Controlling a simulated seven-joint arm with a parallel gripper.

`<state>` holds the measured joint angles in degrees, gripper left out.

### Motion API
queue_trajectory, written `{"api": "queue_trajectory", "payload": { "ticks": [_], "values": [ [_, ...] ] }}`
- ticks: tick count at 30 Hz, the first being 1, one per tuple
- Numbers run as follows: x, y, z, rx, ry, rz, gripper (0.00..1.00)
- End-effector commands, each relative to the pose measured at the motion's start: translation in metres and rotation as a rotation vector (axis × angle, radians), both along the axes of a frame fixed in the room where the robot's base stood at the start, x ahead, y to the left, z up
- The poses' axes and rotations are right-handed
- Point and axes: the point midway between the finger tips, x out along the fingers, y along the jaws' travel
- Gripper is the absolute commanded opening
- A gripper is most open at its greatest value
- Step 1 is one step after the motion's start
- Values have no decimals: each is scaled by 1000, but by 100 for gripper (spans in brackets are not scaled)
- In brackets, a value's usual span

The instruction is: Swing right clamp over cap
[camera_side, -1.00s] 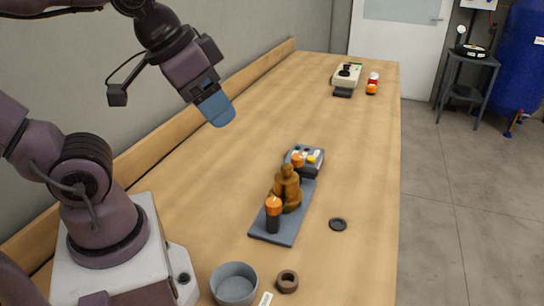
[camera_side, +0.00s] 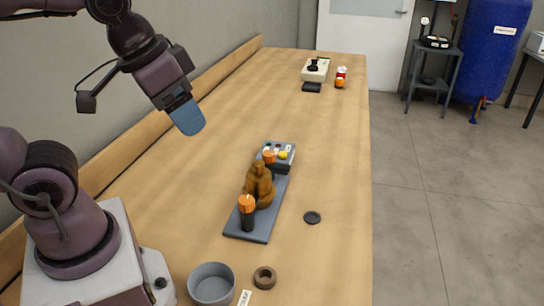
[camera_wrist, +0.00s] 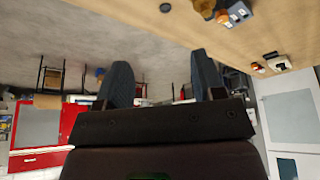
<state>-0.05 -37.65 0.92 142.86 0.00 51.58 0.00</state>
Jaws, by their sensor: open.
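A brown, stepped casting (camera_side: 260,188) stands on a grey base plate (camera_side: 262,228). A dark clamp post with an orange top (camera_side: 247,206) stands at the plate's near end. Another orange-topped clamp (camera_side: 269,157) is at the far end, partly hidden by the casting. I cannot tell from the side view which is the right clamp, or clearly make out a cap on the casting. My gripper (camera_side: 187,117) is above the table, left of and apart from the fixture. In the wrist view its two fingers (camera_wrist: 161,78) are spread with nothing between them. The fixture (camera_wrist: 226,13) shows there at the upper right.
A black disc (camera_side: 312,217) lies right of the plate. A grey bowl (camera_side: 211,285) and a brown ring (camera_side: 264,279) are at the near end. A small control box (camera_side: 279,152) adjoins the fixture. A cream device (camera_side: 315,69) sits far back. The table's middle is clear.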

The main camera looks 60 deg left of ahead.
Motion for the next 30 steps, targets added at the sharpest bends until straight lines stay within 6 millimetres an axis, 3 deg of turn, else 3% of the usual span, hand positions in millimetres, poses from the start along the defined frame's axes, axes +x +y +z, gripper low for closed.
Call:
{"api": "queue_trajectory", "payload": {
  "ticks": [5, 11, 18, 24, 27, 30],
  "values": [
    [38, 18, -18, -70, 153, 104, 63],
    [92, 51, -42, -179, 294, 407, 63],
    [155, 107, -90, -247, 403, 922, 63],
    [196, 154, -129, -256, 400, 1373, 63],
    [216, 173, -141, -268, 360, 1595, 63],
    [233, 182, -139, -310, 304, 1776, 63]
  ]
}}
